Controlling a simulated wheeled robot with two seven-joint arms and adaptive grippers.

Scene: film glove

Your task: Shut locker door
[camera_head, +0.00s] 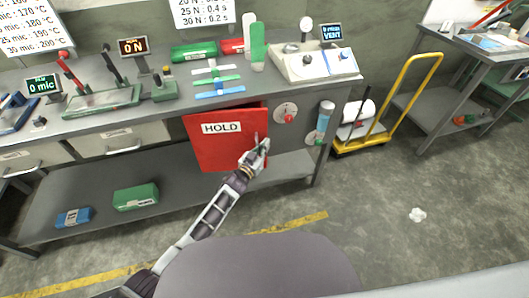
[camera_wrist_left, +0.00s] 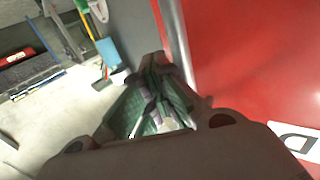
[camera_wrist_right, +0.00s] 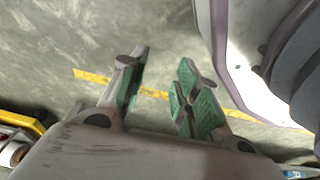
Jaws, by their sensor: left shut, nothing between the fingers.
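The locker door (camera_head: 210,152) is a red panel with a white HOLD label under the bench top. It seems to stand ajar, with a dark gap along its top right. My left gripper (camera_head: 256,152) is at the door's right side, by the handle. In the left wrist view, the red door (camera_wrist_left: 250,60) fills the right side and a grey handle bar (camera_wrist_left: 178,45) runs beside the fingertips. The left fingers are shut and empty; whether they touch the bar is unclear. My right gripper (camera_wrist_right: 158,92) is open and empty above the floor, outside the head view.
The grey workbench (camera_head: 160,102) carries test devices and several coloured strips. A dial (camera_head: 285,113) and a blue cylinder (camera_head: 325,115) sit right of the door. A green box (camera_head: 136,196) lies on the lower shelf. A yellow cart (camera_head: 385,120) stands right; the floor in front is mostly clear.

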